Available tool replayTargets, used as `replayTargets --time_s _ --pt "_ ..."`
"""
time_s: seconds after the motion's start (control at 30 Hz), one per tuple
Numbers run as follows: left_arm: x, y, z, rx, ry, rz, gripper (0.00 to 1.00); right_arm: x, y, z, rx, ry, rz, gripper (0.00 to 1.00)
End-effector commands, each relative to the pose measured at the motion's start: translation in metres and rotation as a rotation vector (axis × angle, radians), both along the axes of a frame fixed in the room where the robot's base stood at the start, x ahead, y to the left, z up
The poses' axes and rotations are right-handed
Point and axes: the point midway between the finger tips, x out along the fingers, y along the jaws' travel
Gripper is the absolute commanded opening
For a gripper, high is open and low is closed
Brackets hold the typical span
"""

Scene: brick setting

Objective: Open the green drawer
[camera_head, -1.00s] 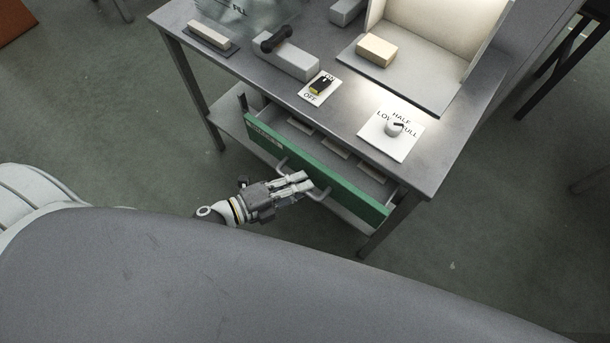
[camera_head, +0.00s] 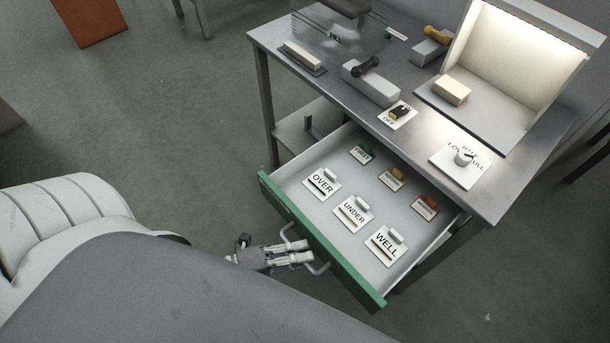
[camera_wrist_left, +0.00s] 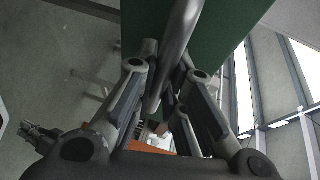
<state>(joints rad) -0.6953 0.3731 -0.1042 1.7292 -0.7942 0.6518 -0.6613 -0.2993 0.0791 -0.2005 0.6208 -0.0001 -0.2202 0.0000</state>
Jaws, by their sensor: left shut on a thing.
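The green drawer (camera_head: 322,243) stands pulled well out from under the grey table, its light interior exposed. Inside lie cards labelled OVER (camera_head: 322,183), UNDER (camera_head: 354,213) and WELL (camera_head: 386,244), with smaller green, orange and red-brown tagged pieces behind them. My left gripper (camera_head: 308,257) is at the metal bar handle (camera_head: 318,268) on the drawer's front. In the left wrist view the handle bar (camera_wrist_left: 174,50) runs between the fingers, which are shut on it, with the green front (camera_wrist_left: 225,40) behind. My right gripper is not in view.
On the tabletop stand an OFF switch card (camera_head: 397,114), a dial card (camera_head: 457,158), a lit open booth (camera_head: 520,75) with a tan brick (camera_head: 452,91), and a grey block with a dark handle (camera_head: 370,83).

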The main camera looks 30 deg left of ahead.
Motion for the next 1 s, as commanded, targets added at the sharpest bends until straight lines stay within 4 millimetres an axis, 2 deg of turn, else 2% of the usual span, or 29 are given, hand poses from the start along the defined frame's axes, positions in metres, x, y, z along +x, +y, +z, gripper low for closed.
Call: replayTargets --time_s 0.5,0.53,0.7,1.0 --pt "-0.0038 0.0016 -0.0004 0.001 0.001 0.001 0.0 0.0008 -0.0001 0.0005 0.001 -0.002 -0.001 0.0" --pt "-0.0038 0.0016 -0.0004 0.001 0.001 0.001 0.13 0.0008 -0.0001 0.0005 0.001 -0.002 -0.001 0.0" --pt "-0.0036 0.0015 -0.0002 0.0 0.0 0.0 0.34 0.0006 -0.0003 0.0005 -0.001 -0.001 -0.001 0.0" --pt "-0.0041 0.0018 0.0002 0.0 0.0 0.0 0.34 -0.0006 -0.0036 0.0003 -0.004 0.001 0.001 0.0"
